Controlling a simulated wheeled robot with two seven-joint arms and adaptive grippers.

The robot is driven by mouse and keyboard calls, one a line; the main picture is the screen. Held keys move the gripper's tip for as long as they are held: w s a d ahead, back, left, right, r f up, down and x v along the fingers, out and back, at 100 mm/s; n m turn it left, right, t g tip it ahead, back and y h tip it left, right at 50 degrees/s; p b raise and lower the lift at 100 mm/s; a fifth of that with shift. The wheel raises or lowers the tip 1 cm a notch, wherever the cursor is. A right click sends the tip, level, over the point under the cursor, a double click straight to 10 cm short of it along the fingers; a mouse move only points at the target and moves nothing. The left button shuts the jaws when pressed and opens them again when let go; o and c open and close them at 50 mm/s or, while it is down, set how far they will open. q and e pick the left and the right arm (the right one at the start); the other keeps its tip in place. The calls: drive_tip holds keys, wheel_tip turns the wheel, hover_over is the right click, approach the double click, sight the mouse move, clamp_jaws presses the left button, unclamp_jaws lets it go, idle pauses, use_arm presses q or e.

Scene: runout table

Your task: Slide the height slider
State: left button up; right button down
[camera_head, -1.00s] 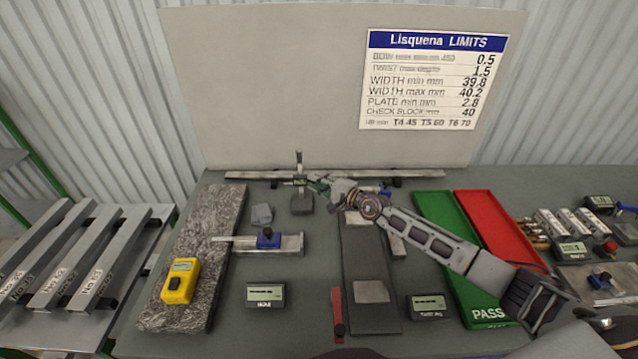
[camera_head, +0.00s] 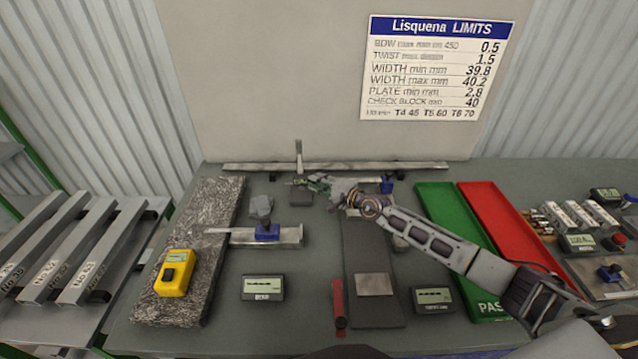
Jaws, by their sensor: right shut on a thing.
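The height gauge is a thin upright post (camera_head: 298,153) on a small dark base (camera_head: 301,198), at the back middle of the table. Its small slider is at the lower part of the post, mostly hidden by my gripper. My right gripper (camera_head: 308,183) reaches in from the right, low over the table, and is shut on the height slider, just above the base. The fingertips are small and partly blend with the slider. My left gripper is not in view.
A long rail (camera_head: 335,166) lies behind the post. A grey block (camera_head: 261,206) and a blue-jawed caliper (camera_head: 267,230) are left and in front. A dark plate (camera_head: 375,313) lies below my right arm; green (camera_head: 450,230) and red (camera_head: 505,235) trays lie right.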

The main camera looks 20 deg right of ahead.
drive_tip(key=c, duration=1.3)
unclamp_jaws()
drive_tip(key=shift+s+d, duration=0.15)
drive_tip(key=shift+v, duration=5.8)
